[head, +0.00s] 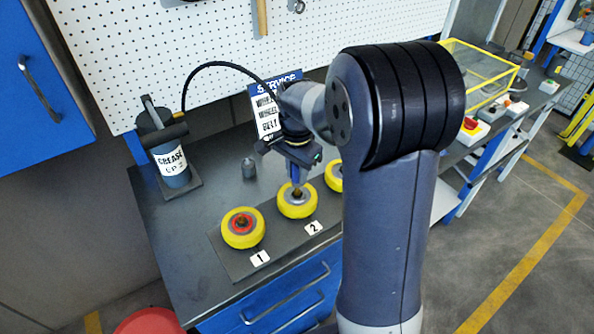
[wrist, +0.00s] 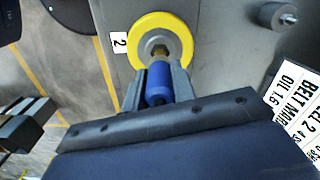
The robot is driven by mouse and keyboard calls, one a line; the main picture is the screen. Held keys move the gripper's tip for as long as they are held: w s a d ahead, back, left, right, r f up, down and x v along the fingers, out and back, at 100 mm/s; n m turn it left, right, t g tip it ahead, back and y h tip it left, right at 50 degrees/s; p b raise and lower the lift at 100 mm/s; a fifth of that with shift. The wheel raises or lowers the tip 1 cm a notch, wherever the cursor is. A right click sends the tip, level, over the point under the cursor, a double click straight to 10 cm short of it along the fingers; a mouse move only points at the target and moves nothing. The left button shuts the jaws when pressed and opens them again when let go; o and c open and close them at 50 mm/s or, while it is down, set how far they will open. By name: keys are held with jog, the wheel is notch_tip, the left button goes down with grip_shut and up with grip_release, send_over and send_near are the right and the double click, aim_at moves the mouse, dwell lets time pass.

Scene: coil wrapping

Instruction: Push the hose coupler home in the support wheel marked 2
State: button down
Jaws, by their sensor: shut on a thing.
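The support wheel marked 2 (head: 286,211) is yellow with a grey hub and lies flat on a dark board. It also shows in the wrist view (wrist: 183,28), beside its "2" label (wrist: 119,44). My gripper (head: 297,168) is above this wheel, pointing down. Its jaws (wrist: 158,92) are shut on the blue hose coupler (wrist: 158,78). A brass piece (wrist: 160,52) shows between the coupler and the hub's middle. The coupler's lower end is over the hub; I cannot tell whether it is fully seated. A black hose (head: 215,64) arcs from the grease pump (head: 165,150) towards my gripper.
Wheel 1 (head: 243,239), with a red hub, stands left on the board (head: 232,262). Another yellow wheel (head: 334,176) is to the right, partly hidden by my arm. A small grey cylinder (head: 249,170) stands behind. The bench's left front (head: 190,265) is clear.

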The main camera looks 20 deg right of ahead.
jog(key=shift+f+b, duration=0.95)
jog(key=shift+f, duration=0.45)
jog(key=c, duration=1.1)
grip_release()
notch_tip(320, 180, up, 11)
jog(key=shift+f+b, duration=0.1)
jog(key=shift+b, duration=0.3)
notch_tip(320, 180, down, 10)
jog(key=shift+f+p, duration=0.25)
jog(key=shift+p, duration=0.2)
jog(key=shift+r+p, duration=0.4)
jog(key=shift+r, duration=0.1)
jog(key=shift+f, duration=0.1)
